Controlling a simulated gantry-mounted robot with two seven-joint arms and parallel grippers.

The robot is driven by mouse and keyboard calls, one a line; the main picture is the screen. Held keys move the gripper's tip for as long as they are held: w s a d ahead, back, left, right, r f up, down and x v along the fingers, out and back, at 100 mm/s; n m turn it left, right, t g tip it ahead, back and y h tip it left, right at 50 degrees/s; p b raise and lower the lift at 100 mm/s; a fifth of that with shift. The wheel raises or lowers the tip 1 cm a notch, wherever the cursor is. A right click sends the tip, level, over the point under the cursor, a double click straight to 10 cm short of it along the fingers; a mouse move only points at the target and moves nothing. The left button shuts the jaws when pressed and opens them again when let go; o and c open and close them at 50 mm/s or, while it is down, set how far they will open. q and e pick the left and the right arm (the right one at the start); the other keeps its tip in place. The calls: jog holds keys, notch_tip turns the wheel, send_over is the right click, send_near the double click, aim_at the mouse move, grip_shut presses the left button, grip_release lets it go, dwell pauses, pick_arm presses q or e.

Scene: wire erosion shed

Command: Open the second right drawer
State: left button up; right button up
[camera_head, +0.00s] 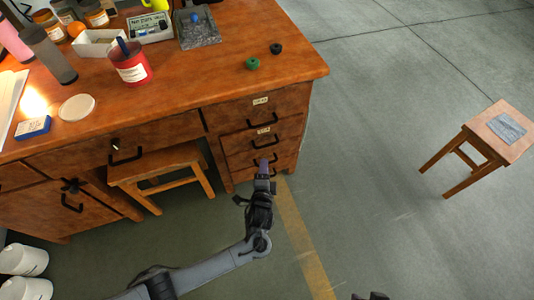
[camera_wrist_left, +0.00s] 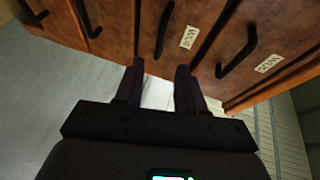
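The wooden desk has a stack of drawers on its right side, all shut, with black bar handles. The second right drawer (camera_head: 252,138) has a small label and a handle (camera_head: 265,143). In the left wrist view, this handle (camera_wrist_left: 164,30) stands ahead of the gap between my fingers. My left gripper (camera_head: 263,168) is in front of the stack and hides part of the lower drawers. In the left wrist view, its two dark fingers (camera_wrist_left: 160,68) are apart with nothing between them. Dark tips, probably of my right gripper (camera_head: 370,296), show at the bottom edge.
The top right drawer (camera_head: 230,115) is above. A stool (camera_head: 160,165) stands under the desk, and another stool (camera_head: 500,130) is at the far right. Cups, jars and a green ring (camera_head: 252,63) are on the desktop.

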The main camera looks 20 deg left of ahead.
pick_arm(q)
jog(key=b+x, duration=0.6)
jog(key=x, duration=0.4)
jog(key=shift+w+b, duration=0.35)
jog(key=shift+a+f, duration=0.1)
jog(key=shift+f, duration=0.05)
grip_shut()
